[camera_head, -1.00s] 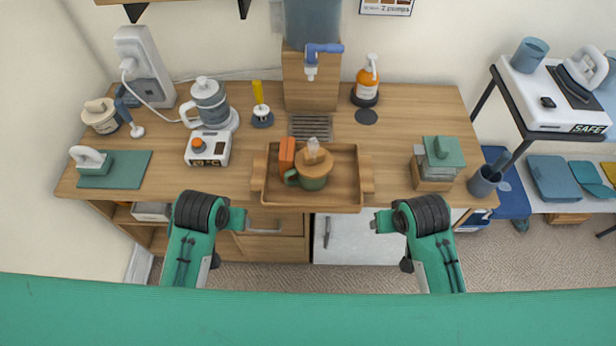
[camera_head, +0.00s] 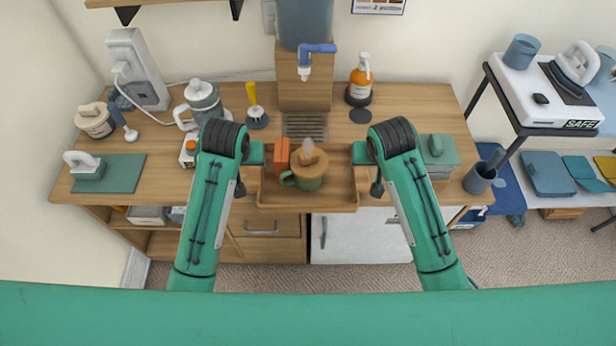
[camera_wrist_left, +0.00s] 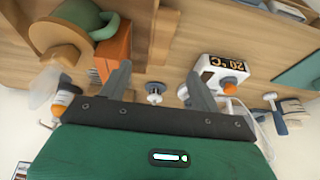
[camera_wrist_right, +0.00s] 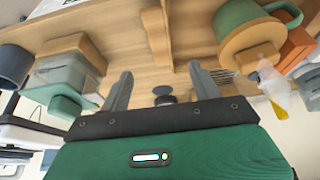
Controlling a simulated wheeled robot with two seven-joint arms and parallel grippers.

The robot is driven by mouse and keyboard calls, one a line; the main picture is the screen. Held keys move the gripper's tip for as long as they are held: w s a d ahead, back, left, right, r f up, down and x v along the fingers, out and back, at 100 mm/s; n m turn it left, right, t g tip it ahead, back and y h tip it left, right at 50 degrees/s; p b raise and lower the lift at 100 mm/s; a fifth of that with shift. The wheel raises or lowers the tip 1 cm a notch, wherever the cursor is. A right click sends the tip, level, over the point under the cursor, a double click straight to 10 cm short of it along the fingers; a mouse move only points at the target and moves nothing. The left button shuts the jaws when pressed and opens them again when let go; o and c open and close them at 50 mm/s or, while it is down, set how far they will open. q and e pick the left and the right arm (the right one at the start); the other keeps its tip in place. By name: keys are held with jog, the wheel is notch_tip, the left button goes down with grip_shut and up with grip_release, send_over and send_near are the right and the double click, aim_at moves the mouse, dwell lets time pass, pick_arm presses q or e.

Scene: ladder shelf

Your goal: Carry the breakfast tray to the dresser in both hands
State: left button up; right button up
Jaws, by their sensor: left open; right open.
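The wooden breakfast tray (camera_head: 330,202) lies on the wooden counter near its front edge. On it stand a green mug with a wooden lid (camera_head: 308,168) and an orange box (camera_head: 282,158). My left gripper (camera_head: 258,153) is at the tray's left end, open and empty. In the left wrist view its fingers (camera_wrist_left: 158,88) point toward the counter, with the tray's end beside them. My right gripper (camera_head: 358,153) is at the tray's right end. In the right wrist view its fingers (camera_wrist_right: 160,90) are open, with the tray handle (camera_wrist_right: 157,38) just beyond them. The dresser cannot be identified.
A kettle (camera_head: 203,102) and a temperature-display device (camera_wrist_left: 222,70) stand left of the tray. A lidded container (camera_head: 438,155) and a dark cup (camera_head: 481,177) stand to the right. An orange bottle (camera_head: 361,78) and a water dispenser (camera_head: 306,90) are behind.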

aim_at(254, 172)
pick_arm(q)
jog(key=x, duration=1.3)
jog(key=shift+f, duration=0.25)
pick_arm(e)
jog(key=x, duration=1.3)
jog(key=shift+f, duration=0.25)
pick_arm(q)
grip_shut()
pick_arm(e)
grip_shut()
pick_arm(q)
jog(key=shift+r, duration=0.1)
pick_arm(e)
jog(key=shift+r, duration=0.1)
